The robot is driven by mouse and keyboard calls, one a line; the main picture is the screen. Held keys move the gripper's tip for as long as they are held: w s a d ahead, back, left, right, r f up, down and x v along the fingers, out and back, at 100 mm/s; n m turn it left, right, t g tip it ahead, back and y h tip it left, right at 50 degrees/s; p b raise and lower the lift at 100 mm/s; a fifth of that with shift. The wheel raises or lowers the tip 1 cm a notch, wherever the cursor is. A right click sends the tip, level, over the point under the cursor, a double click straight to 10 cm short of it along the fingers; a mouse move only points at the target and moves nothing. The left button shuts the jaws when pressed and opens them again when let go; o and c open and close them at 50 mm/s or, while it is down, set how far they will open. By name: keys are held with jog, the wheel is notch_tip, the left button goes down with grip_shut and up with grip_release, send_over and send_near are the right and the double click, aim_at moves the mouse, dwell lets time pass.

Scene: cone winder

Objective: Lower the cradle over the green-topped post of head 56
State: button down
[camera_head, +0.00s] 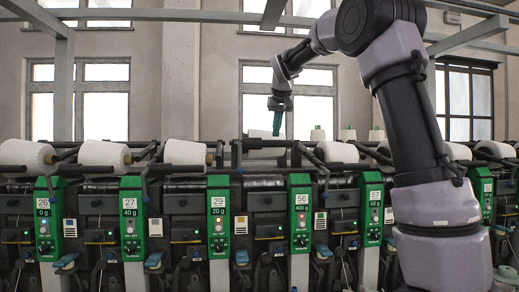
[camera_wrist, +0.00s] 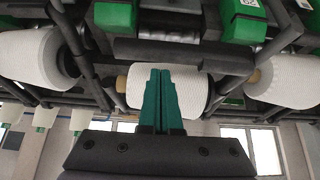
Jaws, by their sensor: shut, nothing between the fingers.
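The green-topped post of head 56 (camera_head: 301,205) stands right of centre in the head view, with its number near the top. Left of it, dark cradle arms and a bar (camera_head: 265,143) sit across the top of the machine. My gripper (camera_head: 278,134) hangs above this place with its green fingers pointing down, shut and empty. In the wrist view my shut fingers (camera_wrist: 162,72) overlap a white yarn package (camera_wrist: 192,90) held between dark arms. A dark bar (camera_wrist: 165,50) lies just beyond the fingertips. I cannot tell whether the fingers touch anything.
Neighbouring heads 29 (camera_head: 218,215) and 57 (camera_head: 372,208) stand close on either side. White packages (camera_head: 185,152) on dark arms line the machine's top. Cones (camera_head: 318,133) stand behind. Grey beams (camera_head: 160,14) run overhead.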

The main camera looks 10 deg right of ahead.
aim_at(276, 142)
jog(key=shift+f, duration=2.4)
jog(key=v, duration=0.8)
jog(key=shift+w+r, duration=0.25)
jog(key=s+d+f+m+y, duration=0.1)
jog(key=s+d+f, duration=0.2)
jog(key=s, duration=0.6)
jog(key=s+d+f+m+y, duration=0.1)
jog(key=s+d+f, duration=0.1)
jog(key=s, duration=0.7)
jog(key=s+f+m, duration=0.2)
jog(key=s+f, duration=0.9)
jog(key=s, duration=0.3)
jog(key=shift+s+d+f, duration=0.2)
jog(key=shift+d+f, duration=0.1)
jog(key=shift+d, duration=0.1)
